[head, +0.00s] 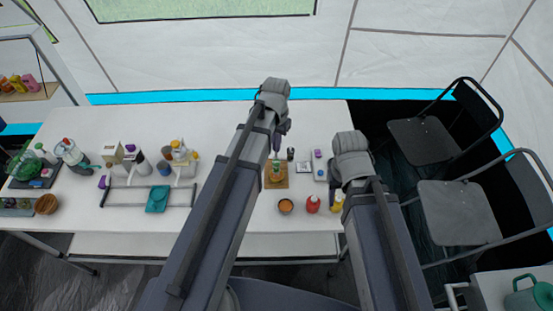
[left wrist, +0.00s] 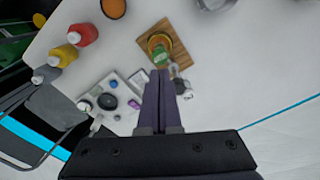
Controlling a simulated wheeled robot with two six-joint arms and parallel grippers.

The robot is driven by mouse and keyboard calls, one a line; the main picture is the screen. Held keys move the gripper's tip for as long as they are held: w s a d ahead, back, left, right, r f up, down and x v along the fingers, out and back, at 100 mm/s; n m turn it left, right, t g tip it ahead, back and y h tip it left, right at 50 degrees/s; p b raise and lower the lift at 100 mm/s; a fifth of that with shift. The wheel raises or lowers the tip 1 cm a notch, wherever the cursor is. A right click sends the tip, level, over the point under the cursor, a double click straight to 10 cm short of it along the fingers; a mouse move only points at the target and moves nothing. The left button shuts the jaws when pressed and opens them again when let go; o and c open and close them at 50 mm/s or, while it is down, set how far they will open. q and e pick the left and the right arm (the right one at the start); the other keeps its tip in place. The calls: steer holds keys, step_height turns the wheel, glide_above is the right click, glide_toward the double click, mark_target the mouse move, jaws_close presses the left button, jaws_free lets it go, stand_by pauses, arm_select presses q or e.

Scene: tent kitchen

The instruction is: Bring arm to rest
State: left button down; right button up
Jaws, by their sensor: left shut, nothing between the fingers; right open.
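My left arm reaches up over the white table (head: 230,190) in the head view. Its gripper (head: 276,148) points down above the far side of a small wooden board. In the left wrist view the gripper's dark fingers (left wrist: 160,75) lie together with nothing between them. My right gripper (head: 335,182) is open at the table's right end, near the yellow bottle; its fingers are partly hidden by its wrist.
The wooden board (head: 288,183) carries a green and amber item. A bowl (head: 285,206), red bottle (head: 312,204) and yellow bottle (head: 337,204) stand near the front edge. A teal item (head: 157,199) and rack sit left. Folding chairs (head: 458,212) stand right.

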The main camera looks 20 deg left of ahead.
arm_select(q)
steer(key=s+d+m+y, duration=0.1)
steer(key=s+d, duration=0.9)
steer(key=s, duration=0.4)
steer(key=shift+s+d, duration=0.15)
steer(key=shift+d, duration=0.1)
steer(key=c, duration=1.6)
jaws_free()
